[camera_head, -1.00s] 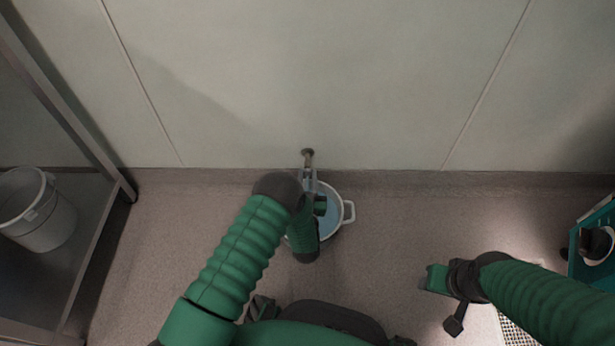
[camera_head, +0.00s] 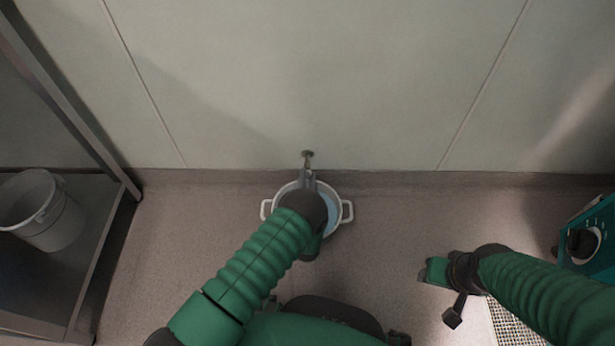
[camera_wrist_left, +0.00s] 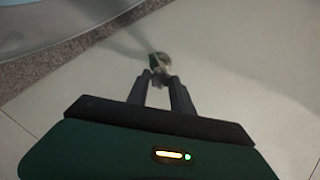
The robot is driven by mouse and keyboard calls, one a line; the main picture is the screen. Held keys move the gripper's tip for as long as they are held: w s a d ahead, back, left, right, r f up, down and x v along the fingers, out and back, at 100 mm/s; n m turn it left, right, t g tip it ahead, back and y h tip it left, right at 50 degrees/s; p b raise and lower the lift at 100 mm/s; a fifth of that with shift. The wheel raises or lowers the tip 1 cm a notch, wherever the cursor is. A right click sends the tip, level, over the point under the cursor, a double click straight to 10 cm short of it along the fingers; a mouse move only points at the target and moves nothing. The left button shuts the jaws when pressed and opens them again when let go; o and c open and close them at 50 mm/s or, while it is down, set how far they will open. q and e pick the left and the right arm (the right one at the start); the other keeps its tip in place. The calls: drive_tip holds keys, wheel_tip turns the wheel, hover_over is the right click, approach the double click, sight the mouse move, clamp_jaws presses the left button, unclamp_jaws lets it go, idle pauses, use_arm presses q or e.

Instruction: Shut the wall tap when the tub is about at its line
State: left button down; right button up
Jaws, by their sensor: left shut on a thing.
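The wall tap (camera_head: 308,155) comes out of the wall just above the floor. A white tub (camera_head: 347,211) with two side handles stands on the floor under it, with bluish water (camera_head: 330,203) showing. My left wrist covers the tub's middle, so its line and exact level are hidden. My left gripper (camera_head: 308,174) is at the tap, above the tub's wall-side rim. In the left wrist view its two fingers (camera_wrist_left: 160,80) close in on the small metal and green tap part (camera_wrist_left: 159,62). My right gripper (camera_head: 432,272) hangs over the floor at the right, away from the tub; its fingers are unclear.
A metal shelf frame (camera_head: 75,105) with a grey bucket (camera_head: 42,215) stands at the left. A teal unit with a dark knob (camera_head: 583,242) is at the right edge. A floor grate (camera_head: 510,325) lies under my right arm. Floor on both sides of the tub is clear.

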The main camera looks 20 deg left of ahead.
use_arm(q)
drive_tip(key=shift+d+f, duration=0.1)
drive_tip(key=shift+d, duration=0.05)
drive_tip(key=c, duration=1.1)
unclamp_jaws()
drive_tip(key=p+v, duration=0.8)
drive_tip(key=v, duration=0.8)
drive_tip(key=shift+s+d+p, duration=0.1)
drive_tip(key=shift+s+p, duration=0.3)
